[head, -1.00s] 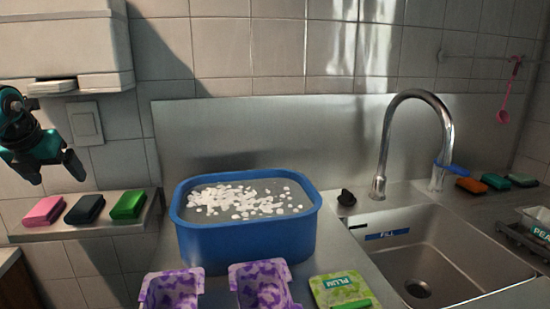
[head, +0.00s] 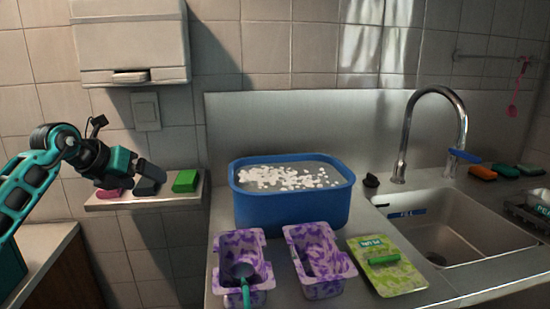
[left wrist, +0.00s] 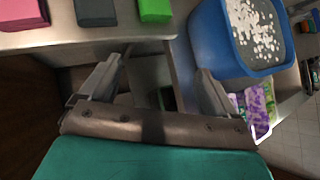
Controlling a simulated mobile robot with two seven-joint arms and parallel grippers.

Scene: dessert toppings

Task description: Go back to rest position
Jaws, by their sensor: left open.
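My left gripper (head: 148,180) is in front of the wall shelf at the left, above the floor gap beside the counter. Its two fingers stand apart with nothing between them in the left wrist view (left wrist: 160,80). In the head view it partly covers the pink sponge (head: 108,194) and the dark sponge (head: 146,187). The blue tub (head: 290,208) of white pieces stands on the counter, right of the gripper and apart from it. A scoop with a teal handle (head: 245,292) rests in the left purple patterned container (head: 226,247). My right gripper does not show.
A green sponge (head: 185,181) sits at the right end of the wall shelf (head: 150,203). A second purple container (head: 318,262) and a green pack (head: 388,272) stand before the tub. The sink (head: 450,225) and tap (head: 408,125) are at the right. A wall dispenser (head: 130,40) hangs above.

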